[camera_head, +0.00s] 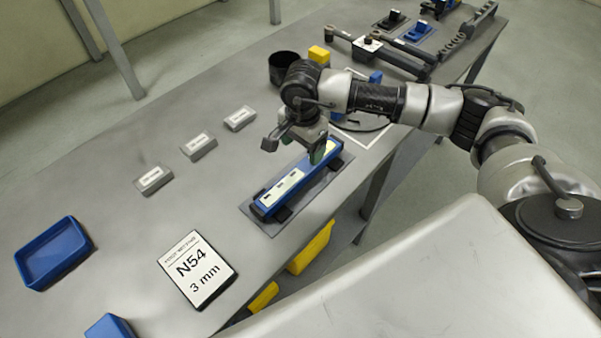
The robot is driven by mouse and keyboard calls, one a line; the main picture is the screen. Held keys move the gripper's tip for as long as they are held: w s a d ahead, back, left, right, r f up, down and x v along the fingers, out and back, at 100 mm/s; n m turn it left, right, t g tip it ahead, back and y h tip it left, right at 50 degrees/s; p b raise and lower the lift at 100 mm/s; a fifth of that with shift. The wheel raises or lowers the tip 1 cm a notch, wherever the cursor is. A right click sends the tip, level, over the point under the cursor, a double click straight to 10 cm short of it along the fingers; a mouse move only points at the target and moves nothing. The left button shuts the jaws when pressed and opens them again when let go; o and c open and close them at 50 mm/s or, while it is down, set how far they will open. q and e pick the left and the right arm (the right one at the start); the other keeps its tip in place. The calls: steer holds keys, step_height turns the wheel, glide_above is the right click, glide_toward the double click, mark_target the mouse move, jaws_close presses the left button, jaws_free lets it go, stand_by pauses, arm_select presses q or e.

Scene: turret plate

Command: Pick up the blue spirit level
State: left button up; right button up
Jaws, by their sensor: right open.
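The blue spirit level (262,207) lies in black rests on a dark grey mat (272,229) near the table's front edge. It is a long blue bar with a pale top face bearing small dark marks, tilted up to the right in the picture. My right gripper (294,151) is open, with its fingers apart, at the far right end of the level. One finger overlaps that end in the picture; I cannot tell whether it touches. My left gripper is not in view.
A white card reading "N54 3 mm" (198,269) and a blue tray (53,252) are at the left. Three small labelled blocks (198,146) stand behind the level. A black cup (281,68), a yellow block (319,54) and tools (367,45) are further back. The table between blocks and card is clear.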

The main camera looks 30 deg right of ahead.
mark_target(300, 171)
step_height(300, 171, down, 5)
steer(key=shift+r+p, duration=0.2)
steer(key=shift+p, duration=0.4)
steer(key=f+p, duration=0.1)
steer(key=f, duration=0.1)
steer(key=f+p, duration=0.1)
steer(key=f, duration=0.2)
steer(key=shift+w+a+p, duration=0.1)
steer(key=shift+a+p, duration=0.1)
steer(key=shift+p, duration=0.2)
steer(key=shift+f, duration=0.2)
steer(key=c, duration=1.1)
steer(key=shift+r, duration=0.1)
steer(key=shift+c, duration=0.9)
